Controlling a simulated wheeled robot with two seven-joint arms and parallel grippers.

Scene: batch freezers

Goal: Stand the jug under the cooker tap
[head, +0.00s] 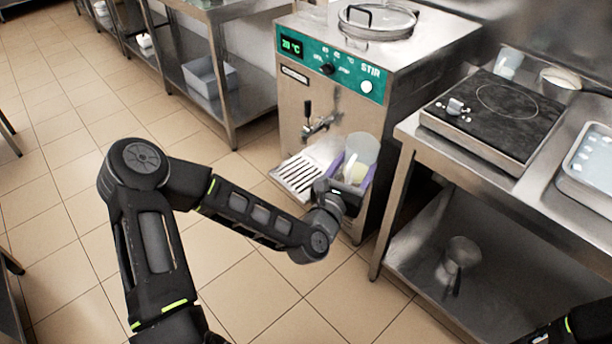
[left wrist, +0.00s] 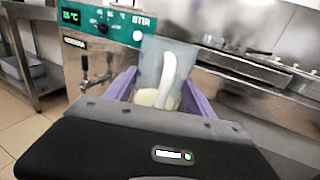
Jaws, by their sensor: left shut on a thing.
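The jug (head: 361,150) is translucent, with something pale yellow low in it. It is upright between the purple fingers of my left gripper (head: 350,178), which is shut on it. The jug also shows in the left wrist view (left wrist: 165,68), with a white curved handle facing the camera. The cooker (head: 325,105) is a steel box with a green panel. Its tap (head: 320,126) sticks out of the front, left of the jug. A slatted drip tray (head: 298,177) is below the tap. The jug is at the tray's right side; I cannot tell whether it touches. My right gripper is not in view.
A steel bench (head: 480,160) stands to the right, with a black hob (head: 495,112) and a metal tray (head: 590,165) on it. A steel pot (head: 462,252) is on its lower shelf. A shelf with a grey bin (head: 208,80) stands at the back left. The tiled floor is clear.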

